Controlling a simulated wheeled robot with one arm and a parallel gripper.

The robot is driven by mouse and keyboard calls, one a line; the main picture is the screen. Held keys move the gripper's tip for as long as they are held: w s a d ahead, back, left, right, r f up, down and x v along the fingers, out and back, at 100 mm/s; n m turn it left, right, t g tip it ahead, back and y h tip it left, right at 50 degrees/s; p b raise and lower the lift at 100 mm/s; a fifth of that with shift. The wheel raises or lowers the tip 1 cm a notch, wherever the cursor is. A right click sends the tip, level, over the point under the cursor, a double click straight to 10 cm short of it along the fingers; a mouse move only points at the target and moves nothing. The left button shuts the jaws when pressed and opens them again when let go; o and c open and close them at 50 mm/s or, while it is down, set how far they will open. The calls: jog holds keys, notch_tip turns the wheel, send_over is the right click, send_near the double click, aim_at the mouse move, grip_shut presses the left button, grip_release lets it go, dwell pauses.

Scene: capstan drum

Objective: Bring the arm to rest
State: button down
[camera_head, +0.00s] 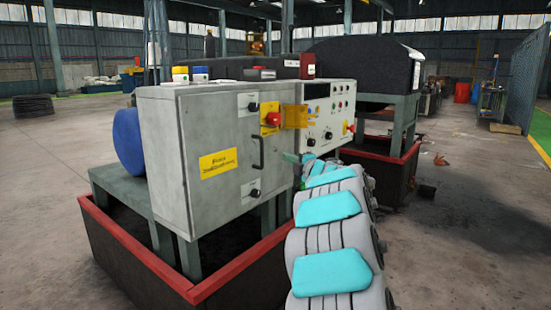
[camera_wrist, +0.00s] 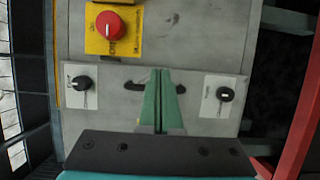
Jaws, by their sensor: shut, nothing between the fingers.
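My arm, grey with turquoise pads, reaches forward in the head view, and my gripper (camera_head: 299,158) is near the right side of the grey cabinet (camera_head: 215,150). In the wrist view my gripper (camera_wrist: 162,88) shows as two green fingers closed together, with nothing between them. They point at the cabinet's grey panel (camera_wrist: 190,50), in front of a dark handle (camera_wrist: 134,86) that they partly cover. Whether they touch the panel, I cannot tell.
A red switch on a yellow plate (camera_wrist: 109,25) is above left of the fingers. Black knobs are at left (camera_wrist: 82,83) and right (camera_wrist: 225,94). A control panel (camera_head: 325,115) stands behind my arm. A red-rimmed base (camera_head: 190,292) surrounds the cabinet. Open floor (camera_head: 470,220) lies to the right.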

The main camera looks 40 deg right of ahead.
jog(key=shift+s+d, duration=0.2)
jog(key=shift+s, duration=0.65)
jog(key=shift+s+d, duration=0.2)
jog(key=shift+s, duration=0.65)
jog(key=shift+r, duration=0.1)
jog(key=s+a+f+m+g+h, duration=0.1)
jog(key=s+a+f+m+g, duration=0.4)
jog(key=a, duration=0.5)
jog(key=s+a+f+m+g, duration=0.4)
jog(key=s+a+f+m, duration=0.15)
jog(key=s+a, duration=0.3)
jog(key=s+a+f+m+g+h, duration=0.1)
jog(key=s+a+f+m+g, duration=0.4)
jog(key=a, duration=0.5)
jog(key=s+a+f+g+y, duration=0.2)
jog(key=s+a+f, duration=0.2)
jog(key=s+a, duration=0.6)
jog(key=s+a+f+g+y, duration=0.2)
jog(key=s+a+f+g, duration=0.1)
jog(key=s+a, duration=0.7)
jog(key=s+f, duration=0.1)
jog(key=s, duration=0.2)
jog(key=shift+a+m+g+y, duration=0.3)
jog(key=shift+a+m+y, duration=0.05)
jog(key=shift+a+y, duration=0.05)
